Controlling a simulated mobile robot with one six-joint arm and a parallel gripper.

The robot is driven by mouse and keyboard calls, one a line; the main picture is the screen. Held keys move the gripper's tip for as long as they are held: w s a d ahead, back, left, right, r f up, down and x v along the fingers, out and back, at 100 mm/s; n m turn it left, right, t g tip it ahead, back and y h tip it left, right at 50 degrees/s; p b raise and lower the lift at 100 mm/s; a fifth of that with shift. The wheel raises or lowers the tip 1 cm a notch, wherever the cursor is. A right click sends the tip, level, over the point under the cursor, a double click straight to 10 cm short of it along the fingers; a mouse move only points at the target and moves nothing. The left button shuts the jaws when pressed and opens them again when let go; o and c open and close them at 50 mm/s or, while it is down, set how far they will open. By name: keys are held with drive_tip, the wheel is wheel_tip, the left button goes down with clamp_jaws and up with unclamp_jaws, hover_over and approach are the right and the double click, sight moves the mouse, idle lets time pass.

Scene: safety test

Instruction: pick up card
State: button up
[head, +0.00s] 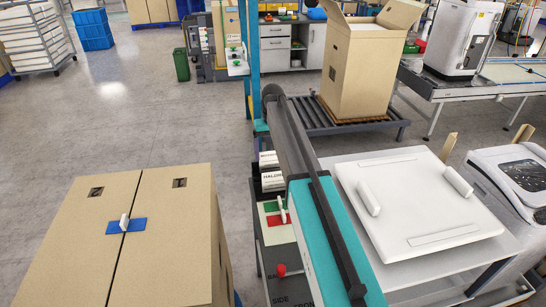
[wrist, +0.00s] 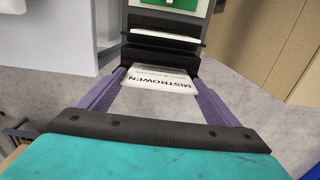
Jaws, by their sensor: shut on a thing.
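A white card (wrist: 160,78) printed MISTROWEN, its text upside down in the wrist view, lies between the two purple fingers of my gripper (wrist: 158,72). My gripper is shut on it. The card's far edge meets a black holder (wrist: 160,52); I cannot tell whether it is still in the slot. A second white card edge (wrist: 165,38) shows in the slot beyond. In the head view, white labelled cards (head: 272,180) stand in a dark rack beside my teal arm, which hides my fingers there.
A panel with a green and a red field (head: 277,218) and a red-knobbed lever (head: 282,270) are close in front of the rack. A large carton (head: 75,245) stands at left. A white lidded tray (head: 415,205) is at right. Grey floor (head: 150,120) is open behind.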

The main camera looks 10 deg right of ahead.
drive_tip(key=shift+r, duration=0.15)
drive_tip(key=shift+r+b, duration=1.55)
drive_tip(key=shift+r, duration=3.3)
